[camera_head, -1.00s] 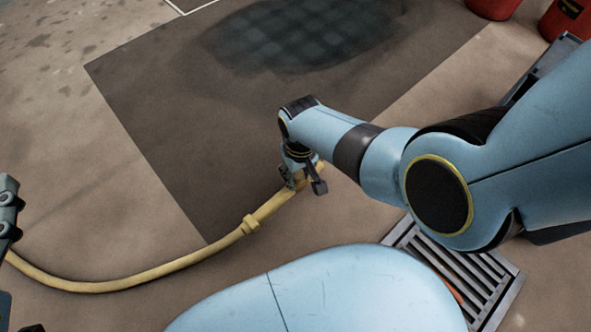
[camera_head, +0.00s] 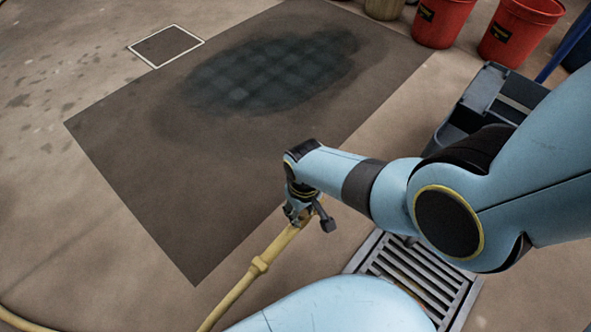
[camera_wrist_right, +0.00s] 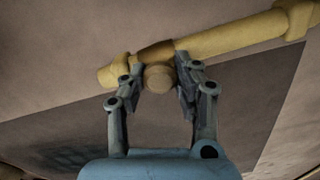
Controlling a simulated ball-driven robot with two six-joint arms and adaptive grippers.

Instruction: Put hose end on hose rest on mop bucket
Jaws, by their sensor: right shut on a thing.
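The yellow hose (camera_head: 258,268) runs up from the bottom edge of the head view to my right gripper (camera_head: 302,213). The gripper is shut on the hose near its end and holds it at the dark mat's right edge. In the right wrist view, the hose end (camera_wrist_right: 225,40) lies across the fingertips, with a round stub between them. The mop bucket (camera_head: 452,133) is the dark grey one at the right, partly hidden behind my right arm. I cannot make out its hose rest. My left gripper is out of view.
A floor grate (camera_head: 357,262) lies below my right arm. Red buckets (camera_head: 441,22) stand at the top right. The dark mat (camera_head: 130,150) has a wet patch and is otherwise clear. A small framed floor plate (camera_head: 166,46) lies at the upper left.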

